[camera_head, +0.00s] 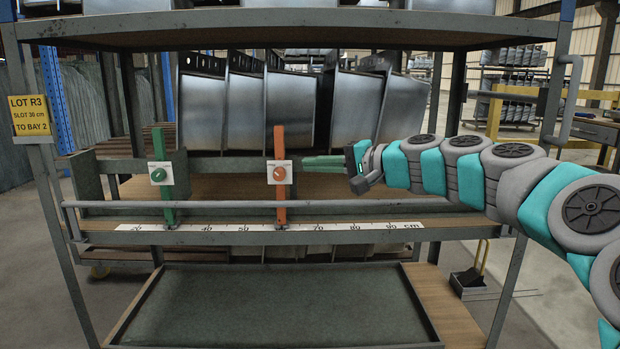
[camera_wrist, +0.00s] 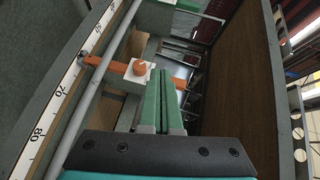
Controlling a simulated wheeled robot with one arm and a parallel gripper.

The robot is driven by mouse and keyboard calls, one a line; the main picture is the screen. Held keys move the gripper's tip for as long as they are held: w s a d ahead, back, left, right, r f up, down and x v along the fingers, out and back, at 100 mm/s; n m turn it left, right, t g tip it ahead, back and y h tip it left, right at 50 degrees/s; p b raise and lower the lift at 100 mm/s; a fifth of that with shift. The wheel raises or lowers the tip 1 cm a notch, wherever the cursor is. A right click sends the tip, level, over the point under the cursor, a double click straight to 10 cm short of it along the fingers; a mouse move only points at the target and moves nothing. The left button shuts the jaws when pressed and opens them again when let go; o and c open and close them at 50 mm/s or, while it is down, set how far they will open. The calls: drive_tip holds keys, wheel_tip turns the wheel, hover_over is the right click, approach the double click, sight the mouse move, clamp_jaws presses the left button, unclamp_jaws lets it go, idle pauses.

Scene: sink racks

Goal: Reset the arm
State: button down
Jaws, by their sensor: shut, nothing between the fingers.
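My gripper (camera_head: 305,161) is shut with nothing between its green fingers. In the head view it points left, level with the white plate and knob of the orange upright slider (camera_head: 280,200), just right of it with a small gap. In the wrist view my fingers (camera_wrist: 160,72) lie side by side in the middle, with the orange slider (camera_wrist: 118,66) and its knob to their left. My teal and grey arm reaches in from the right in front of the rack. The green slider (camera_head: 163,198) with a green knob stands further left on the same rail.
Several metal sinks (camera_head: 291,110) stand behind the gripper. A yellow sign (camera_head: 31,118) reads "LOT R3, SLOT 36 cm, TO BAY 2". The lower tray (camera_head: 275,305) is empty.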

drive_tip(key=s+a+f+n+g+h+p, duration=0.1)
drive_tip(key=s+a+f+n+g+h, duration=0.2)
drive_tip(key=s+f, duration=0.7)
drive_tip(key=s+a+f+n+g+h, duration=0.1)
drive_tip(key=s+f+n+g+h, duration=0.25)
drive_tip(key=s+f, duration=0.65)
drive_tip(key=s+d+f+g+h, duration=0.1)
drive_tip(key=s+d+f+h, duration=0.1)
drive_tip(key=s+d, duration=0.3)
drive_tip(key=s+d+f+g+h, duration=0.2)
drive_tip(key=s+d+f, duration=0.3)
drive_tip(key=s, duration=0.6)
drive_tip(key=s+d+f+g+h, duration=0.2)
drive_tip(key=s+d+f, duration=0.2)
drive_tip(key=s+d, duration=0.2)
drive_tip(key=shift+s+m+h+p, duration=0.35)
drive_tip(key=shift+s+p, duration=0.1)
drive_tip(key=shift+s, duration=0.65)
drive_tip(key=shift+a+f, duration=0.1)
